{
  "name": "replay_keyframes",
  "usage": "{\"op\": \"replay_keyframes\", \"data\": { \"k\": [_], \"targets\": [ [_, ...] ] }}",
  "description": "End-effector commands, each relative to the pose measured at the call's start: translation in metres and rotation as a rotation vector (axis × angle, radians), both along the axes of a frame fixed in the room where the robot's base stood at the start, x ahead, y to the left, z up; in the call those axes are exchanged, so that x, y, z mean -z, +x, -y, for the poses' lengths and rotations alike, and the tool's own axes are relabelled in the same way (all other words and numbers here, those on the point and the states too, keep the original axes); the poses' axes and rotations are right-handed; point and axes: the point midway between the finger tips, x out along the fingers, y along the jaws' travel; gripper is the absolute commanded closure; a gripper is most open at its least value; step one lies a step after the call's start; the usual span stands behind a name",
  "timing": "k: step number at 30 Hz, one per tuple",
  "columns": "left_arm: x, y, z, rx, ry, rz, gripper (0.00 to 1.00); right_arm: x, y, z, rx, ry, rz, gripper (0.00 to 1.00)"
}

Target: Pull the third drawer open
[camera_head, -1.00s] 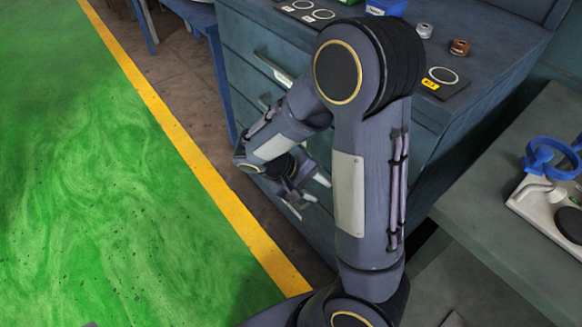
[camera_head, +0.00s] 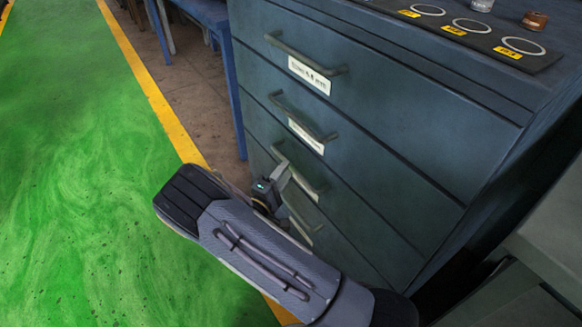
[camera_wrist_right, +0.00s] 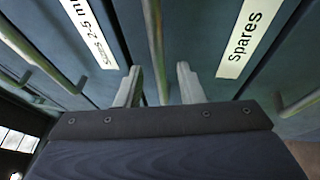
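The third drawer (camera_head: 345,215) is in the blue-grey cabinet and looks flush with the drawers around it. Its bar handle (camera_head: 314,190) is partly hidden by my right gripper (camera_head: 281,185), which is at the handle's left part. In the right wrist view, the two fingers of my right gripper (camera_wrist_right: 158,85) are apart. A bar handle (camera_wrist_right: 155,40) runs between them, with gaps on both sides, and the label "spares" (camera_wrist_right: 242,38) is to its right. I cannot tell how deep the handle sits between the fingers. My left gripper is not in view.
The top drawer handle (camera_head: 300,55) and second drawer handle (camera_head: 300,118) jut out above. The lowest drawer handle (camera_head: 300,222) is just below my gripper. A blue table leg (camera_head: 236,100) stands left of the cabinet. Green floor (camera_head: 90,170) is open at left.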

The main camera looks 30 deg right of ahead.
Motion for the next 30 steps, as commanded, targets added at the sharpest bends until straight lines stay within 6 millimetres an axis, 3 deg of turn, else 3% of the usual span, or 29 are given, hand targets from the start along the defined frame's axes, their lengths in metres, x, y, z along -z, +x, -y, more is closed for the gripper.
{"op": "replay_keyframes", "data": {
  "k": [6,17,25,30],
  "targets": [
    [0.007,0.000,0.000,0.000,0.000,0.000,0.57,-0.004,0.012,0.025,0.003,0.001,0.000,0.66],
    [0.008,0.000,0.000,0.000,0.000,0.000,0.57,-0.006,0.015,0.031,0.001,0.001,-0.002,0.66],
    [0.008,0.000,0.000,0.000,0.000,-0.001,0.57,-0.006,0.015,0.031,0.002,0.001,-0.002,1.00],
    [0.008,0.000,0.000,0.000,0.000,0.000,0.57,-0.006,0.015,0.031,0.002,0.001,-0.002,1.00]
  ]
}}
